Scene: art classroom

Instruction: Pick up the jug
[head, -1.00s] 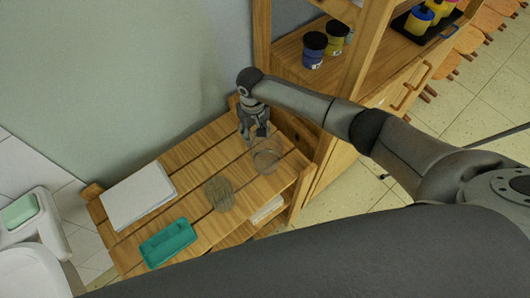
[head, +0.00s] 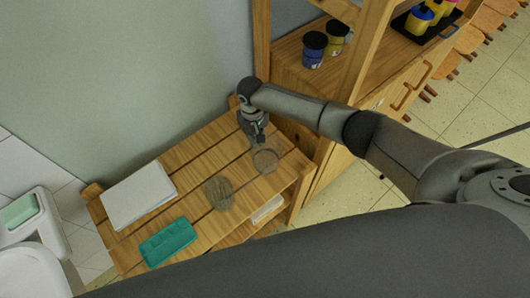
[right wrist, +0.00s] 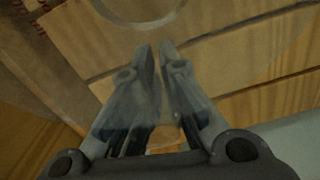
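The jug (head: 265,161) looks like a clear glass vessel standing on the slatted wooden table, near its right end in the head view. Its round rim shows at the top of the right wrist view (right wrist: 140,24). My right gripper (head: 259,139) is at the jug's wall-facing side. In the right wrist view my right gripper (right wrist: 157,47) has its fingers drawn close together with a thin gap, apparently on the jug's see-through handle, which is hard to make out. My left gripper is not in view.
A round brownish item (head: 219,193), a teal tray (head: 168,242) and a white paper stack (head: 138,195) lie on the table (head: 190,158). A wooden shelf with paint jars (head: 313,48) stands right of it. A wall runs behind. A white sink (head: 28,270) is at lower left.

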